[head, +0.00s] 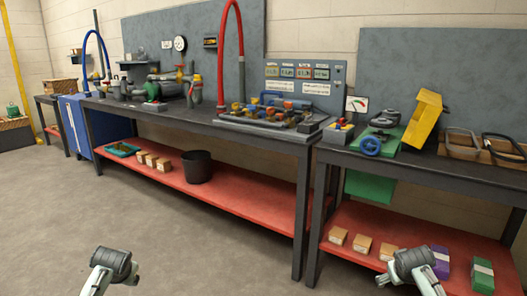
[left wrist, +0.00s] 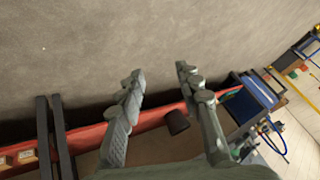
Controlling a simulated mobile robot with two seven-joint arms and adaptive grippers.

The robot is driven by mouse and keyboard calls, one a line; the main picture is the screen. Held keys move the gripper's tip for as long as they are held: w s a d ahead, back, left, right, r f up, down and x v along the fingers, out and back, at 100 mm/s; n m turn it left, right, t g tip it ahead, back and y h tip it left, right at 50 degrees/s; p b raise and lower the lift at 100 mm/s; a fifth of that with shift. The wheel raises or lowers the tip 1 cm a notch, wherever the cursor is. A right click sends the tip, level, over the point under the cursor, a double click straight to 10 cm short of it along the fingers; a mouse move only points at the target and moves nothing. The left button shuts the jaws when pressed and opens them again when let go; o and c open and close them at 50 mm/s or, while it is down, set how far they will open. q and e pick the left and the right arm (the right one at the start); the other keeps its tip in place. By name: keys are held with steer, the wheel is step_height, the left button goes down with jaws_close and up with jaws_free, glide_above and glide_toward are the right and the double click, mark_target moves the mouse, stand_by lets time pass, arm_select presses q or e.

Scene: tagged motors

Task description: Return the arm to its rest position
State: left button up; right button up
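My left gripper (left wrist: 159,72) shows in the left wrist view with its two fingers spread apart. Nothing is between the fingers; the grey floor lies beyond them. In the head view only a part of my left arm shows at the bottom left, and a part of my right arm shows at the bottom right. Both arm parts appear in front of the benches. Neither gripper's fingers can be made out in the head view, and my right gripper is not visible in any view.
A long dark workbench (head: 215,128) with motors, valves and hoses has a red lower shelf (head: 235,197) holding a black bucket (head: 197,167), which also shows in the left wrist view (left wrist: 177,122). A second bench with a yellow holder (head: 424,119) stands right. The floor at left is clear.

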arm_select(q)
steer(key=s+d+f+g+h, duration=0.1)
steer(key=s+d+f, duration=0.3)
steer(key=s, duration=0.7)
steer(key=s+d+f+g, duration=0.1)
steer(key=s+d+f, duration=0.2)
steer(key=s, duration=0.9)
steer(key=s+d+f+g+h, duration=0.1)
steer(key=s+d+f, duration=0.3)
steer(key=s+f, duration=0.3)
steer(key=s, duration=0.4)
steer(key=shift+s+d+f+m+g+h, duration=0.25)
steer(key=shift+d+f+m+g+h, duration=0.05)
steer(key=shift+f+m, duration=0.1)
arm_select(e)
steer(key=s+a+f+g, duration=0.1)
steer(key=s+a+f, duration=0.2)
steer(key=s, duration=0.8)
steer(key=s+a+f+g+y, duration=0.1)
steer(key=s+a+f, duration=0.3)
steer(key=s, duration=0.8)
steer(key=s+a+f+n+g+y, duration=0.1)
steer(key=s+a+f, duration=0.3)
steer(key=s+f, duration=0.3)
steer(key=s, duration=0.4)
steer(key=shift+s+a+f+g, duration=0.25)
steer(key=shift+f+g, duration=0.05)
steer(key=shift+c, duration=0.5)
